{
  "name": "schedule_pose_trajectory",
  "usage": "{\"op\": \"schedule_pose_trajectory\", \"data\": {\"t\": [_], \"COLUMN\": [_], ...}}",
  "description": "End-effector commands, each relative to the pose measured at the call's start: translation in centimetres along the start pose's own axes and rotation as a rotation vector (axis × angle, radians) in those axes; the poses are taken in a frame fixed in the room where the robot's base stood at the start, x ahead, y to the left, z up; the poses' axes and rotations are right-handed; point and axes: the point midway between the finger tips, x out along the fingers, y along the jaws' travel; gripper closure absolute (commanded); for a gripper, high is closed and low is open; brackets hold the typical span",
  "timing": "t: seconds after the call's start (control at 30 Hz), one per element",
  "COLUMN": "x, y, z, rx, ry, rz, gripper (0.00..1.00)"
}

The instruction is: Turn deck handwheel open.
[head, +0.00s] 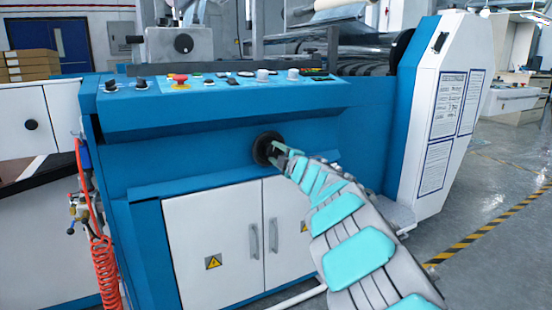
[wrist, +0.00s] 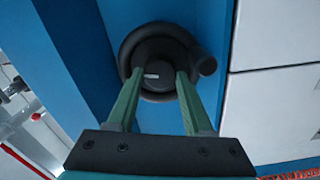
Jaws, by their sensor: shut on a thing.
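The deck handwheel (head: 262,149) is a round black wheel on the blue front panel of the machine, above the white cabinet doors. It also shows in the wrist view (wrist: 160,40), with a raised hub, a small pale mark and a knob on its right side. My gripper (head: 277,155) reaches it from the lower right in the head view. In the wrist view, my gripper's two green fingers (wrist: 160,80) sit on either side of the hub and are shut on the handwheel. The fingertips hide part of the wheel in both views.
Above the wheel is a control panel with a red emergency button (head: 179,81) and several knobs. White cabinet doors (head: 215,240) with handles are below. A coiled red hose (head: 104,265) hangs at the left. A white side housing (head: 450,110) stands right. Open floor lies beyond it.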

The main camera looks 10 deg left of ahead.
Motion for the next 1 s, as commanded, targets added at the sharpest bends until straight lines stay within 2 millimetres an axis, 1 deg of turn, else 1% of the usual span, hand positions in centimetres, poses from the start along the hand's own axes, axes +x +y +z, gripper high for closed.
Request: {"op": "schedule_pose_trajectory", "data": {"t": [0.03,0.2,0.67,0.7,0.93,0.97,1.0], "x": [0.0,0.0,0.02,0.02,0.02,0.02,0.02], "y": [-0.33,-0.23,-0.18,-0.18,-0.11,-0.11,-0.08], "z": [0.09,0.09,0.03,0.02,0.01,0.01,-0.01], "rx": [-0.017,-0.056,-0.069,-0.069,-0.068,-0.068,-0.068], "ry": [-0.001,0.0,0.001,0.001,0.001,0.001,0.001], "rz": [-0.003,-0.003,-0.003,-0.003,-0.002,-0.002,-0.001], "gripper": [1.0,1.0,1.0,0.48,0.22,0.19,0.19]}}
